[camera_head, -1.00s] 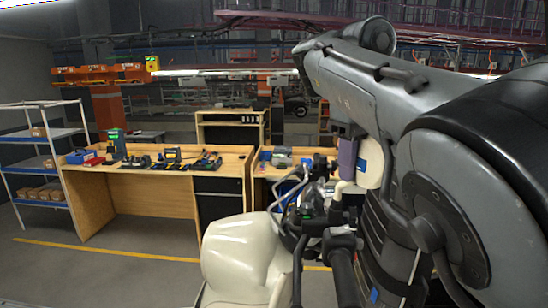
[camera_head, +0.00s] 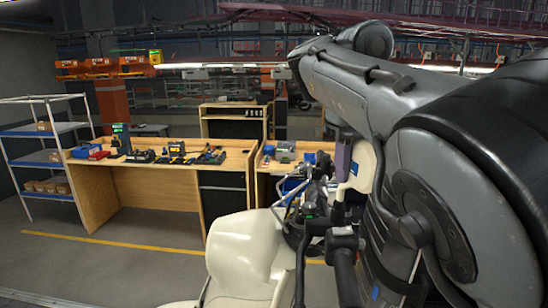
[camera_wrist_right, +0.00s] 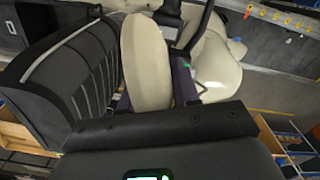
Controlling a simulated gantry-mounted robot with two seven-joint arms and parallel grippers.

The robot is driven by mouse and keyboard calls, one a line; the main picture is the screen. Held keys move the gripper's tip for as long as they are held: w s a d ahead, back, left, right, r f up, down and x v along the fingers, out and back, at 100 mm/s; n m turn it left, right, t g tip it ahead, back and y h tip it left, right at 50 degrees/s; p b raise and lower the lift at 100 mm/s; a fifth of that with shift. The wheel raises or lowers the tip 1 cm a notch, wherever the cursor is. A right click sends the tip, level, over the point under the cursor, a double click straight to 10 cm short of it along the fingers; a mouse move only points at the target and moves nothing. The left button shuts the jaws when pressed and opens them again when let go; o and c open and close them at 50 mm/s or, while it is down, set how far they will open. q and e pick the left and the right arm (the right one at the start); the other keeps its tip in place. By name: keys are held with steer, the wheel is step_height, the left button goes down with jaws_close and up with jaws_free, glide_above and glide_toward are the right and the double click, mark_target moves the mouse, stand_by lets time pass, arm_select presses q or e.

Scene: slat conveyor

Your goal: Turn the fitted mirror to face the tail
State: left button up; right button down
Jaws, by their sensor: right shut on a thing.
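A cream scooter (camera_head: 243,252) stands in front of me, its body low in the middle of the head view and at the upper right of the wrist view (camera_wrist_right: 215,65). The cream rounded mirror (camera_head: 362,168) is above the handlebar area on a short stem. In the wrist view the mirror (camera_wrist_right: 147,60) shows as a cream oval between purple fingers. My right gripper (camera_head: 345,165) is shut on it, with a purple finger visible on its left side. The mirror's glass cannot be made out. My left gripper is out of view.
The dark handlebar and cables (camera_head: 318,215) crowd close below the right gripper. A wooden workbench (camera_head: 160,170) with tools and a shelf rack (camera_head: 42,150) stand farther back. The floor between is clear.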

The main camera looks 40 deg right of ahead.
steer(key=shift+w+a+m, duration=0.1)
steer(key=shift+m, duration=0.3)
steer(key=shift+w+a+m, duration=0.25)
steer(key=shift+w+m, duration=0.05)
steer(key=shift+m, duration=0.6)
steer(key=shift+w+a+m, duration=0.25)
steer(key=shift+w+m, duration=0.05)
steer(key=shift+m, duration=0.7)
steer(key=shift+w+a+m+p, duration=0.1)
steer(key=shift+w+m+p, duration=0.2)
steer(key=shift+m, duration=0.5)
